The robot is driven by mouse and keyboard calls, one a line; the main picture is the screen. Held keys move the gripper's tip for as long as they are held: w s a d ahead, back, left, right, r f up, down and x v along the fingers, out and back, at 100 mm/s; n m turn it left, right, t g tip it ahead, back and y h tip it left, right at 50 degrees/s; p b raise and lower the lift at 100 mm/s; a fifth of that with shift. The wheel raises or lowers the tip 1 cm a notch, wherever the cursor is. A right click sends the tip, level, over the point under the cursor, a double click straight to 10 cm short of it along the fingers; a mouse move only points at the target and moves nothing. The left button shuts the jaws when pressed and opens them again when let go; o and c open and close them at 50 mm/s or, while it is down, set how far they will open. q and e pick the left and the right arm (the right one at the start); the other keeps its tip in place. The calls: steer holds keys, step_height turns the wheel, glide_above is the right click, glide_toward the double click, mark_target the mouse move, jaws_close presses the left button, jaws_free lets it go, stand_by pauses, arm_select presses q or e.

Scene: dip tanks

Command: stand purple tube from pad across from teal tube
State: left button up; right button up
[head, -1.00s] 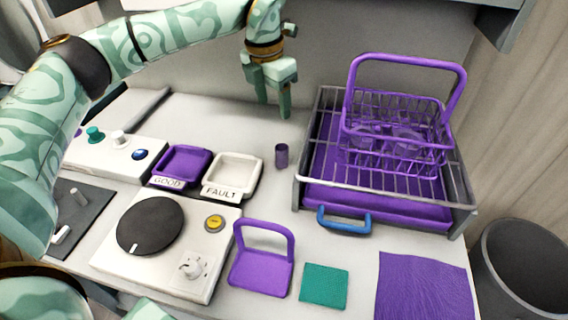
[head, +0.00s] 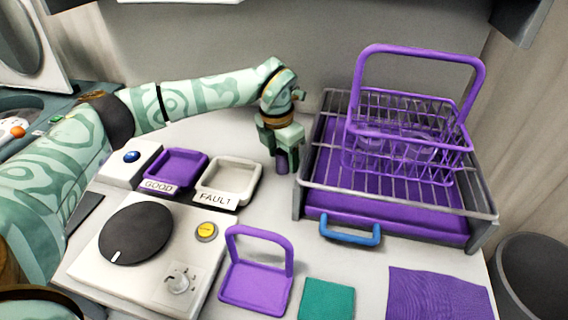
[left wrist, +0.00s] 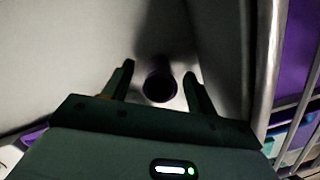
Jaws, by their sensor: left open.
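A small dark purple tube (head: 282,167) stands upright on the bare white table, right of the FAULT tray. My left gripper (head: 289,155) points down over it, and its fingers hide the tube's upper part in the head view. In the left wrist view the tube's dark round mouth (left wrist: 159,84) lies between the two spread fingers (left wrist: 159,70), with a gap on each side. I cannot make out a teal tube. A purple wire basket (head: 400,158) with a tall handle holds clear vessels. My right gripper is not in view.
The basket stands on a grey wire rack (head: 325,185) over a purple tray, close right of the gripper. A purple GOOD tray (head: 203,158), a white FAULT tray (head: 256,172), a black turntable (head: 136,233), a purple stand (head: 257,286), a teal pad (head: 327,299) and a purple cloth (head: 438,295) lie around.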

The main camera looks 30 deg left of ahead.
arm_select(q)
steer(key=shift+r, duration=0.1)
steer(key=c, duration=1.2)
steer(key=shift+o, duration=0.2)
steer(key=shift+s, duration=0.1)
